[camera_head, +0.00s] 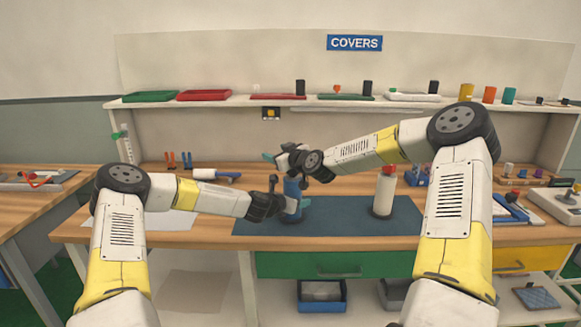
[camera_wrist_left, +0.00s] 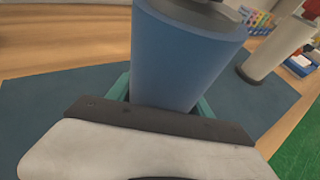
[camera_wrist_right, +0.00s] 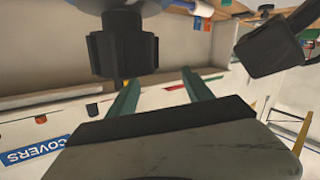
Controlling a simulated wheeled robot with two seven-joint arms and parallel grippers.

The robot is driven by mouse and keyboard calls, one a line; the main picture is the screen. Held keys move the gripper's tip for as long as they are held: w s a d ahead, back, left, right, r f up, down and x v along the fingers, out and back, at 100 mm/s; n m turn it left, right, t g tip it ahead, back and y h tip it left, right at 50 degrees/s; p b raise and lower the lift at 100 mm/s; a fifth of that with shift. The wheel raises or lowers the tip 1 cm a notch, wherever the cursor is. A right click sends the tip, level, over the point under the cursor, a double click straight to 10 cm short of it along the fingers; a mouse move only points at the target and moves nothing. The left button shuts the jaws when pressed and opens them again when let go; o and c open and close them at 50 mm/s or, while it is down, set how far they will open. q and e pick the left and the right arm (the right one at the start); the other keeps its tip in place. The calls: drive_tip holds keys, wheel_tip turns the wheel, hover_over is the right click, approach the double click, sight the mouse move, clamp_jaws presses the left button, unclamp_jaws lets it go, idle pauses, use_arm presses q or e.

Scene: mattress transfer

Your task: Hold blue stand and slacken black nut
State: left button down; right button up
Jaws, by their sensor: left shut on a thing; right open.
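The blue stand (camera_head: 291,190) stands upright on the dark blue mat (camera_head: 340,214). My left gripper (camera_head: 284,206) is shut on its side, and the left wrist view shows the blue body (camera_wrist_left: 185,60) between the teal fingers. The black nut (camera_wrist_right: 122,52) shows in the right wrist view as a ribbed dark knob against a grey rounded part. In the head view I cannot make out the nut behind my right arm. My right gripper (camera_head: 272,157) is open above the stand. In the right wrist view its teal fingers (camera_wrist_right: 158,80) point toward the nut, which lies off to the left finger's side.
A white bottle with a red top (camera_head: 383,193) stands on the mat to the right. A blue-handled white tool (camera_head: 213,175) lies behind my left arm. The shelf (camera_head: 230,103) at the back holds trays and coloured blocks. The mat's front strip is clear.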

sight(293, 171)
use_arm(q)
drive_tip(key=shift+r, duration=0.15)
use_arm(e)
drive_tip(key=s+d+t, duration=0.1)
drive_tip(key=s, duration=0.1)
drive_tip(key=s+d+m+h, duration=0.1)
drive_tip(key=s+d, duration=0.1)
drive_tip(key=s+d+f+m+t+h, duration=0.1)
drive_tip(key=s+d, duration=0.1)
drive_tip(key=s, duration=0.1)
drive_tip(key=shift+s+t, duration=0.1)
drive_tip(key=shift+t, duration=0.2)
drive_tip(key=s+d+f+m+h, duration=0.2)
drive_tip(key=s+f+m, duration=0.15)
drive_tip(key=s, duration=0.25)
drive_tip(key=shift+m+t, duration=0.25)
drive_tip(key=shift+t, duration=0.15)
drive_tip(key=x, duration=1.1)
drive_tip(key=shift+w+r, duration=0.1)
drive_tip(key=shift+w, duration=0.25)
drive_tip(key=shift+c, duration=0.5)
clamp_jaws()
